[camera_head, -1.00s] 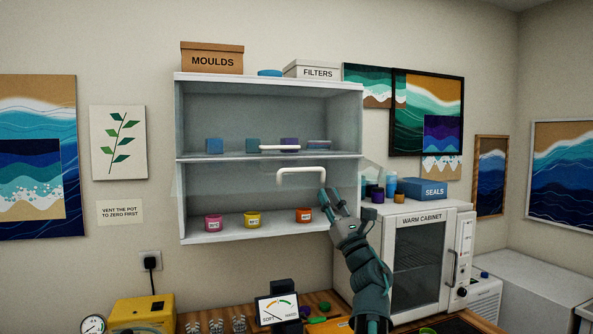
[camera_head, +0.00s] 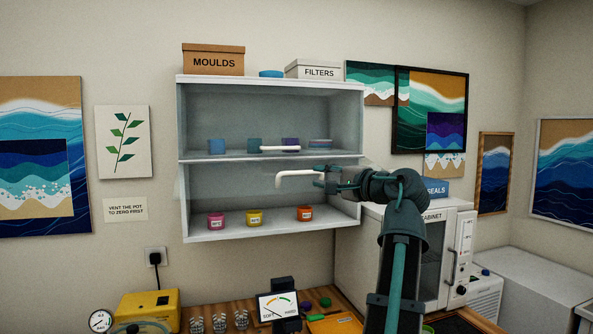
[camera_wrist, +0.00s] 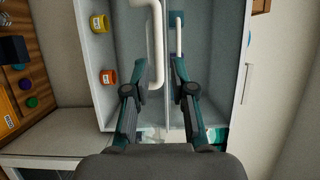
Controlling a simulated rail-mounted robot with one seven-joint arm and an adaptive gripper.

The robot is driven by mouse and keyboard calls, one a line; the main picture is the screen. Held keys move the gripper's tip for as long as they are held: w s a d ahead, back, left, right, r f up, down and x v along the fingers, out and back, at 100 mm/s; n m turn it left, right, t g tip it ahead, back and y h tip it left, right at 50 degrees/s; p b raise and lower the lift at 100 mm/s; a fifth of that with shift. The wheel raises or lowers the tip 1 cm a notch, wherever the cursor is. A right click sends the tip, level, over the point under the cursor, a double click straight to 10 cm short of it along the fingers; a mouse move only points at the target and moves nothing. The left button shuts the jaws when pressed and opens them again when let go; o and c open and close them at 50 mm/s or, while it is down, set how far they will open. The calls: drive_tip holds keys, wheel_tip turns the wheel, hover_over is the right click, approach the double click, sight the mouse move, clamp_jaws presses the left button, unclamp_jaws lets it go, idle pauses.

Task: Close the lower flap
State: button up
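The lower flap is a nearly invisible clear pane on the white wall cabinet (camera_head: 182,200). Its white bar handle (camera_head: 300,174) stands out in front of the lower compartment, just under the middle shelf, and the flap appears swung out and up. My gripper (camera_head: 322,176) is at the right end of this handle. In the wrist view the lower handle (camera_wrist: 157,40) runs between my two open fingers (camera_wrist: 159,64), nearer the left one. I cannot tell whether a finger touches it. The upper flap's handle (camera_head: 280,149) also shows in the wrist view (camera_wrist: 179,34).
Pink (camera_head: 216,221), yellow (camera_head: 254,217) and orange (camera_head: 304,213) pots stand on the cabinet floor. Blocks and a dish (camera_head: 320,143) sit on the middle shelf. The warm cabinet (camera_head: 446,215) is below right, partly behind my arm.

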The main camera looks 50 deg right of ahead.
sight(301, 172)
drive_tip(key=p+x, duration=0.2)
drive_tip(key=x, duration=0.7)
drive_tip(key=shift+p, duration=0.35)
clamp_jaws()
